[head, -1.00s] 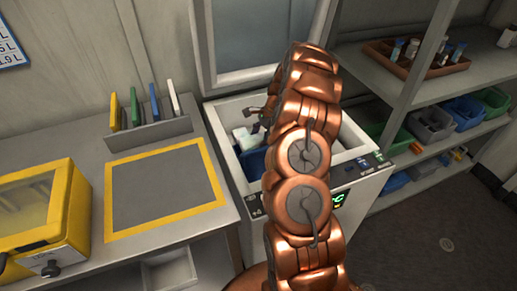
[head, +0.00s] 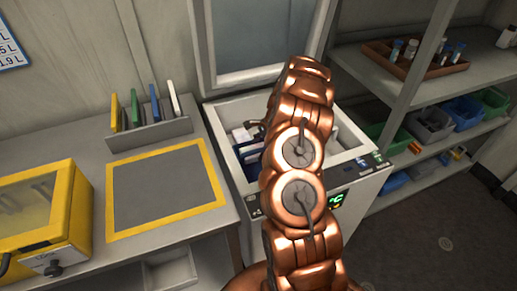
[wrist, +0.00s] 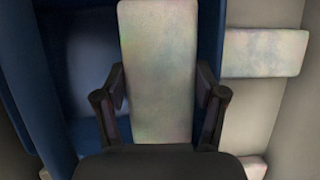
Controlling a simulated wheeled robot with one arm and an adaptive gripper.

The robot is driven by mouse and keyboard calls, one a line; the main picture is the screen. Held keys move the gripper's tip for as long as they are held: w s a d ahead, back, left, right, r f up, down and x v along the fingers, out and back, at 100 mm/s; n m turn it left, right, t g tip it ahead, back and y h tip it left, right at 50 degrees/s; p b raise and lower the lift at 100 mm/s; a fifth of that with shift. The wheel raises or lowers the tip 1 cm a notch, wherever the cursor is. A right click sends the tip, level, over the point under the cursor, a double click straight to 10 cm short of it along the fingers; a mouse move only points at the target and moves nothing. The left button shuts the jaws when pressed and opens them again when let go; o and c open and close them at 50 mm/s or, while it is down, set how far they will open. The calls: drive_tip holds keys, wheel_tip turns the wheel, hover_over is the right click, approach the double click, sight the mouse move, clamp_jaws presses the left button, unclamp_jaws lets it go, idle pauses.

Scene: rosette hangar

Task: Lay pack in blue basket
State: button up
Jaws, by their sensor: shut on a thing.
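My gripper (wrist: 162,115) is shut on a pale, mottled, flat pack (wrist: 158,70) in the wrist view, with one finger at each long side. The blue basket (wrist: 205,40) shows on both sides of the pack, which lies over its right part. I cannot tell whether the pack touches the basket floor. In the head view the blue basket (head: 252,168) stands inside the open white chest freezer (head: 228,112). My arm hides most of the gripper and the held pack there.
Another pale pack (wrist: 265,53) lies in the freezer, right of the basket. The freezer's raised lid (head: 255,45) is behind. A counter with a yellow-bordered mat (head: 165,190) is at left; a shelf with bins (head: 430,122) is at right.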

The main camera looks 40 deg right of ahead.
drive_tip(key=shift+f, duration=0.3)
drive_tip(key=o, duration=1.2)
drive_tip(key=shift+c, duration=0.2)
